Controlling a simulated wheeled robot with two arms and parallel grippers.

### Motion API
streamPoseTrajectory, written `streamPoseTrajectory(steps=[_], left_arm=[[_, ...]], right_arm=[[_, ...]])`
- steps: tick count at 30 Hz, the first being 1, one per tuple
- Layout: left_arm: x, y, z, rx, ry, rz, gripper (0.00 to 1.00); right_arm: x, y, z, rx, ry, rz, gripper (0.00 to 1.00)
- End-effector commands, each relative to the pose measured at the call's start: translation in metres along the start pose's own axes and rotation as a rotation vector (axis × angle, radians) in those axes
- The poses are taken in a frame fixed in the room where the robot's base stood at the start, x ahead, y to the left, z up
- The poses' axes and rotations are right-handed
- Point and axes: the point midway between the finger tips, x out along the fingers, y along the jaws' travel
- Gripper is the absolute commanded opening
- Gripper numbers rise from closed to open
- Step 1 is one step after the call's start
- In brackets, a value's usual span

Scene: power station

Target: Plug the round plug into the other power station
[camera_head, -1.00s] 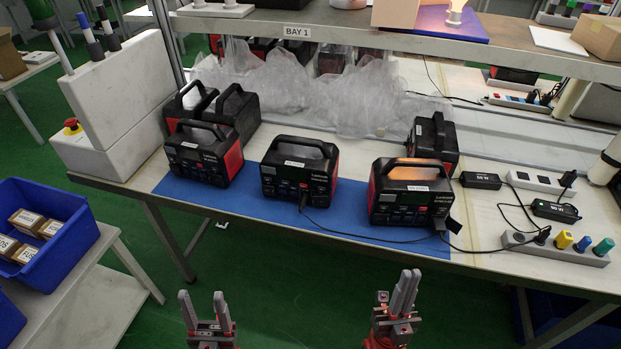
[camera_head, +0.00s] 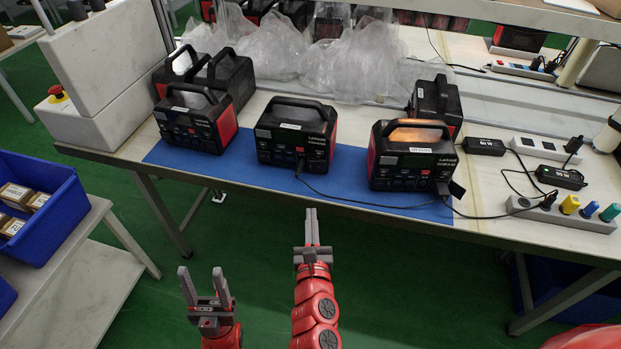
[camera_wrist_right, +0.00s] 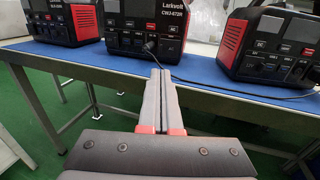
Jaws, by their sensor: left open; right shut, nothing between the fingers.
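Three black and red power stations stand along the front of the blue mat: left (camera_head: 198,125), middle (camera_head: 293,135) and right (camera_head: 412,160). A dark plug (camera_head: 300,168) sits at the middle station's front, and its black cable (camera_head: 350,201) runs right to near the right station's lower right corner. The plug also shows in the right wrist view (camera_wrist_right: 150,44). I cannot tell whether its tip is round. My right gripper (camera_head: 312,212) is shut and empty, below the table's front edge, pointing toward the middle station. My left gripper (camera_head: 204,272) is open and empty, lower left.
More power stations (camera_head: 437,103) stand behind. Adapters (camera_head: 484,146) and a socket strip (camera_head: 560,213) with coloured plugs lie on the right. A white block with a red button (camera_head: 95,125) stands left. A blue crate (camera_head: 40,215) is at far left. Clear wrap lies behind.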

Motion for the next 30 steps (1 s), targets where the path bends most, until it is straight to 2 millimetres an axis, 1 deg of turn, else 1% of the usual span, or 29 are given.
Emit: streamPoseTrajectory(steps=[5,8,9,11,15,18,24,30], left_arm=[[0.010,-0.001,-0.002,0.000,0.000,0.000,0.54],[0.015,-0.001,-0.003,0.000,0.000,0.000,0.54],[0.017,-0.001,-0.003,0.000,0.000,0.000,0.54],[0.020,-0.001,-0.003,0.000,0.000,0.000,0.54],[0.022,-0.001,-0.004,0.000,0.000,0.000,0.54],[0.022,-0.001,-0.004,0.000,0.000,0.000,0.54],[0.022,-0.001,-0.004,0.000,0.000,0.000,0.54],[0.022,-0.001,-0.004,0.000,0.000,0.000,0.54]], right_arm=[[0.026,-0.002,0.003,-0.003,0.001,-0.006,0.00],[0.043,-0.002,0.001,-0.006,0.004,-0.004,0.00],[0.053,-0.001,0.004,-0.005,-0.002,-0.003,0.00],[0.066,-0.002,0.003,-0.009,0.001,-0.002,0.00],[0.095,-0.002,0.001,-0.010,0.002,-0.002,0.00],[0.108,-0.001,0.001,-0.010,-0.001,0.000,0.00],[0.125,-0.001,-0.002,-0.008,0.005,-0.002,0.00],[0.129,-0.002,-0.002,-0.007,0.004,-0.003,0.00]])
